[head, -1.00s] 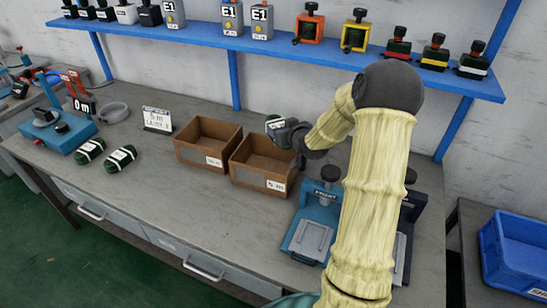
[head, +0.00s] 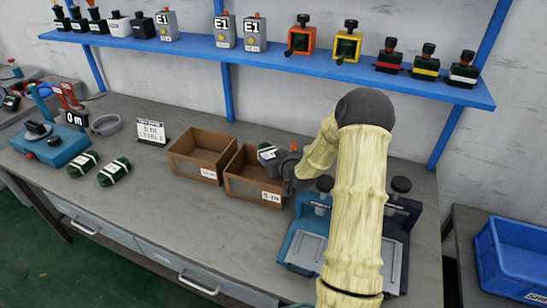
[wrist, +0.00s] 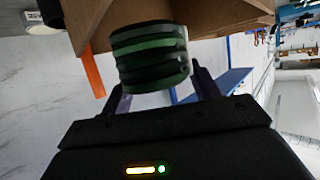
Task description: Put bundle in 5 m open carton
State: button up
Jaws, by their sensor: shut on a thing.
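My gripper (head: 272,156) is shut on a dark green bundle (head: 266,151) with pale bands. In the wrist view the bundle (wrist: 152,58) sits between the two fingers. In the head view it is at the right part of the mouth of the right-hand open carton (head: 242,187), whose front label reads 5 m. I cannot tell how far the bundle is below the rim. Brown carton board (wrist: 215,18) is close to the bundle in the wrist view. My gripper and arm hide the carton's right end.
A second open carton (head: 190,166) stands just left. Two green bundles (head: 83,163) (head: 114,171) lie on the bench further left, near a sign (head: 151,131) and a blue device (head: 55,145). Blue fixtures (head: 303,245) stand right of the cartons. A shelf (head: 290,62) runs behind.

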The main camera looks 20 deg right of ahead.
jog(key=shift+a, duration=0.1)
jog(key=shift+s, duration=0.1)
jog(key=shift+d+f+b, duration=0.25)
jog(key=shift+d+b, duration=0.05)
jog(key=shift+s+f, duration=0.1)
jog(key=shift+f, duration=0.05)
jog(key=shift+a+f+b, duration=0.1)
jog(key=shift+f+b, duration=0.05)
jog(key=shift+b, duration=0.2)
jog(key=o, duration=1)
